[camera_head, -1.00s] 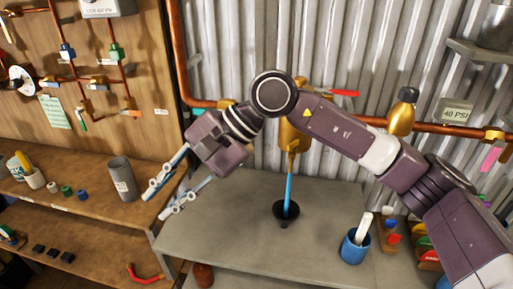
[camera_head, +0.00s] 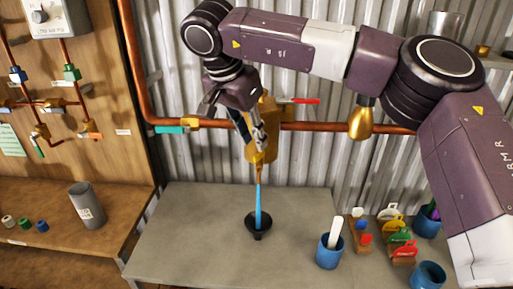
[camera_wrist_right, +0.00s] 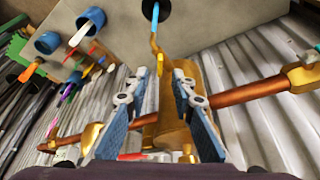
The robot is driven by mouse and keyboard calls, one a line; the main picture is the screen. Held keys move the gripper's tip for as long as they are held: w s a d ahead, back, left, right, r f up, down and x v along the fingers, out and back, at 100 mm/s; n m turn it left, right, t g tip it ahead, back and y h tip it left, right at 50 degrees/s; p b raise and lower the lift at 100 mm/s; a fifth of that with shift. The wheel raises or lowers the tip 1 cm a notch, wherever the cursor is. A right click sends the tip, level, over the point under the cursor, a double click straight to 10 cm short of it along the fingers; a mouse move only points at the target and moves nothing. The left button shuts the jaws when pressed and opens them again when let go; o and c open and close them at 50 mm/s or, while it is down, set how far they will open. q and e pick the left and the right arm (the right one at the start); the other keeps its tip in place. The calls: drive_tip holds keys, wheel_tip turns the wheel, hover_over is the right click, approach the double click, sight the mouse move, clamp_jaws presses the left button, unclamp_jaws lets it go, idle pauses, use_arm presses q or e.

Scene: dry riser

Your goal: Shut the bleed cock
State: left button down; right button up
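A brass vessel (camera_head: 266,142) sits on the copper pipe, partly hidden by my right gripper. The bleed cock (camera_head: 258,172) seems to be the thin brass outlet under it; its handle is hard to make out. A blue strand (camera_head: 260,204), like running water, drops from the outlet into a black funnel (camera_head: 258,226) on the grey bench. My right gripper (camera_head: 257,143) points down in front of the vessel, just above the outlet. In the right wrist view, its fingers (camera_wrist_right: 160,76) are apart with nothing gripped, and the outlet (camera_wrist_right: 156,45) shows beyond the tips. My left gripper is out of view.
A brass bulb (camera_head: 361,122) stands further right. Blue cups (camera_head: 328,252) and coloured tags (camera_head: 399,236) occupy the bench's right. The bench's left (camera_head: 200,215) is clear.

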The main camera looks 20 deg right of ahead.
sight(259, 153)
drive_tip(key=shift+p+x, duration=0.3)
drive_tip(key=shift+x, duration=1.95)
drive_tip(key=shift+c, duration=0.4)
clamp_jaws()
